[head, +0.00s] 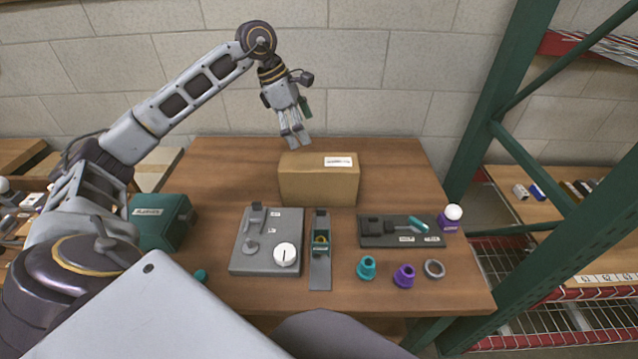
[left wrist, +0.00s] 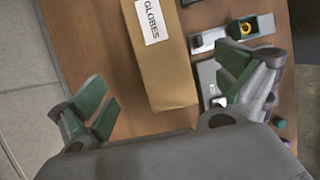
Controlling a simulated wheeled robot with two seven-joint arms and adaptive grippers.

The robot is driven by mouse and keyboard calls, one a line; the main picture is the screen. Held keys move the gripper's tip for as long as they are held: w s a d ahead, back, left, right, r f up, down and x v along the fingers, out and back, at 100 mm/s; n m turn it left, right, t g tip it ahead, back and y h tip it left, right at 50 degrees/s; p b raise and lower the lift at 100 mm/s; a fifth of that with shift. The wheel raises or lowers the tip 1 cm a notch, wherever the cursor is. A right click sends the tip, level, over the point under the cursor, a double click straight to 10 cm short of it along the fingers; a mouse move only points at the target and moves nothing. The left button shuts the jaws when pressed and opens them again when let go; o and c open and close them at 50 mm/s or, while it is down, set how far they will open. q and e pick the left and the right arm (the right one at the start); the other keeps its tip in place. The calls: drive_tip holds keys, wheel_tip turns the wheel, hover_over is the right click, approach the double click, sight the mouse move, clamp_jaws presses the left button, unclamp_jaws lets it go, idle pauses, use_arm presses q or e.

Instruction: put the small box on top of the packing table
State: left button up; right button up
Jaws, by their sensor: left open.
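A small brown cardboard box (head: 318,185) with a white label stands at the back middle of the wooden table (head: 225,170). In the left wrist view the box (left wrist: 165,75) has a label reading "GLOBES". My left gripper (head: 296,138) is over the back edge of the box, pointing down, and holds nothing. In the left wrist view its fingers (left wrist: 168,92) are spread wide, with the box showing between them and beyond. My right gripper is not in view.
In front of the box are a grey fixture (head: 250,262) with a white dial, a narrow holder (head: 320,270) and a dark tray (head: 385,232). Teal and purple cups (head: 404,276), a ring (head: 434,268) and a purple bottle (head: 450,218) stand right. A green box (head: 160,222) is left.

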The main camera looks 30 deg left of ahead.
sight(317, 161)
use_arm(q)
drive_tip(key=shift+f+b, duration=0.65)
drive_tip(key=shift+f, duration=0.2)
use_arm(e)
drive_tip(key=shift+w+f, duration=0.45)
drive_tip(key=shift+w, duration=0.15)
use_arm(q)
drive_tip(key=x, duration=0.8)
drive_tip(key=shift+f, duration=0.15)
drive_tip(key=shift+w+d+f, duration=0.1)
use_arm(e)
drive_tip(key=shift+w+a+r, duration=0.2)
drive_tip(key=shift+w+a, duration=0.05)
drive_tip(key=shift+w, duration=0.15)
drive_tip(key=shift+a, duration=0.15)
use_arm(q)
drive_tip(key=shift+d+f, duration=0.1)
drive_tip(key=shift+f, duration=0.05)
drive_tip(key=x, duration=0.4)
drive_tip(key=shift+w+d+b, duration=0.15)
drive_tip(key=shift+b, duration=0.15)
drive_tip(key=shift+w+d+f, duration=0.1)
drive_tip(key=shift+f, duration=0.2)
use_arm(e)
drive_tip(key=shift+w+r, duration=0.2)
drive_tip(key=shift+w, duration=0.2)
